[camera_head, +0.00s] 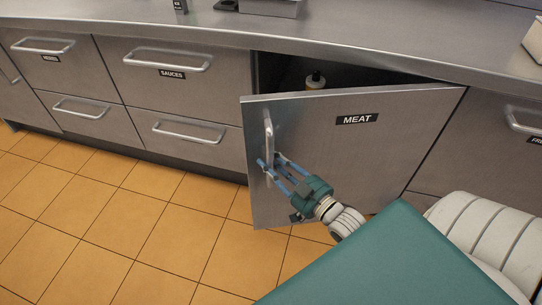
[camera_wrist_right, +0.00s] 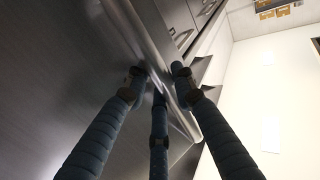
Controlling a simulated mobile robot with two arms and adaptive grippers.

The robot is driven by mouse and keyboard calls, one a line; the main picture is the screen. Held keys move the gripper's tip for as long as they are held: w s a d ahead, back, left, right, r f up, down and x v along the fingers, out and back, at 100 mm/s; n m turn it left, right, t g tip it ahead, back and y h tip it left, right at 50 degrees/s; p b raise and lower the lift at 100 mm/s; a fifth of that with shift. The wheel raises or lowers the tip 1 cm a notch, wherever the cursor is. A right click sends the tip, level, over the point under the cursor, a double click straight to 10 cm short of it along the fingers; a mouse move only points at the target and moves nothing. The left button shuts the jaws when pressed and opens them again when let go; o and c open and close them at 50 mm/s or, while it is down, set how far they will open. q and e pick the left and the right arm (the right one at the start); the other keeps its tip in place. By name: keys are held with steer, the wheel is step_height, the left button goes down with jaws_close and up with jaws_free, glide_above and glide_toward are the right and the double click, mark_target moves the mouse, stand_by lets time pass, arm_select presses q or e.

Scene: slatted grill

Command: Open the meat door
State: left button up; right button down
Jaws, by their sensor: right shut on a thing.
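The meat door (camera_head: 350,150) is a steel cabinet door with a black "MEAT" label, hinged at its right side. It stands partly open, with its left edge swung out and a dark gap behind its top. Its vertical bar handle (camera_head: 268,132) is near the left edge. My right gripper (camera_head: 271,164) is shut on the lower part of this handle. In the right wrist view, the blue fingers (camera_wrist_right: 160,82) close around the metal handle bar (camera_wrist_right: 150,45). My left gripper is not in view.
Drawers with handles, one labelled "SAUCES" (camera_head: 172,73), are at the left. A steel counter (camera_head: 300,40) runs above. The tiled floor (camera_head: 150,225) at the left front is clear.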

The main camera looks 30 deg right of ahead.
steer(key=c, duration=1.5)
jaws_free()
steer(key=shift+o, duration=0.2)
steer(key=s+d, duration=0.1)
steer(key=s, duration=1.1)
steer(key=shift+d, duration=0.35)
